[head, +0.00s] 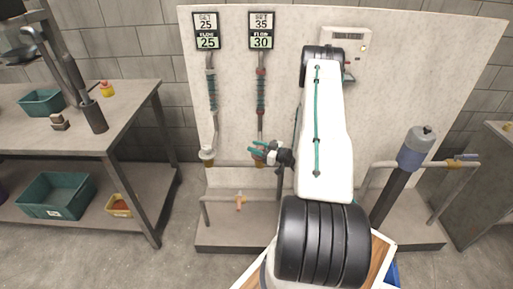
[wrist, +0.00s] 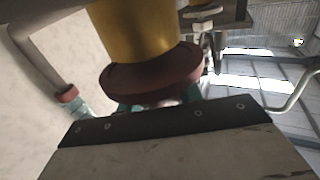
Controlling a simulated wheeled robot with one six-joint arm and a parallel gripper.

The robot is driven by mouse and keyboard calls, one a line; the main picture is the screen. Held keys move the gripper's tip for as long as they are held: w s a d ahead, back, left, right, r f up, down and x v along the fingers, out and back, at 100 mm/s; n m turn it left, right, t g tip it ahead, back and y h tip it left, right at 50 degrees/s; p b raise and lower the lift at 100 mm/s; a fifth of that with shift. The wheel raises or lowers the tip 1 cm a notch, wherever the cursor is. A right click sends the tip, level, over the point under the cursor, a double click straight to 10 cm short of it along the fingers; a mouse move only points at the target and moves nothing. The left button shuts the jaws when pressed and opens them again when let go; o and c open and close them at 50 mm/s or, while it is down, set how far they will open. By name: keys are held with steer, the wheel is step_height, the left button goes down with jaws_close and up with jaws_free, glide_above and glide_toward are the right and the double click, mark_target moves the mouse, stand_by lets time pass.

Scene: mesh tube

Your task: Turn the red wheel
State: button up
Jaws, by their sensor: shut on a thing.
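The red wheel (wrist: 150,78) shows large in the wrist view as a dark red disc below a yellow cylinder (wrist: 135,30). My gripper (wrist: 158,103) has its teal fingers at the wheel's near edge, shut on it; the contact is partly hidden by the gripper body. In the head view my gripper (head: 260,153) reaches in from the right at the foot of the right-hand tube (head: 261,92). The wheel is mostly hidden there behind the fingers. The sign above this tube (head: 261,30) reads SET 35 and FLOW 30.
A second tube (head: 212,90) on the left has a pale fitting (head: 207,154) below and a sign (head: 207,30) reading 25 and 25. A horizontal pipe (head: 230,164) runs near the gripper. A workbench (head: 130,95) stands left; a grey-blue cylinder (head: 415,150) stands right.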

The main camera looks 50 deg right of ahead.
steer(key=shift+n+y, duration=0.5)
steer(key=shift+y, duration=0.3)
steer(key=o, duration=1)
steer(key=v, duration=0.7)
steer(key=shift+s, duration=0.4)
steer(key=shift+d+r, duration=0.15)
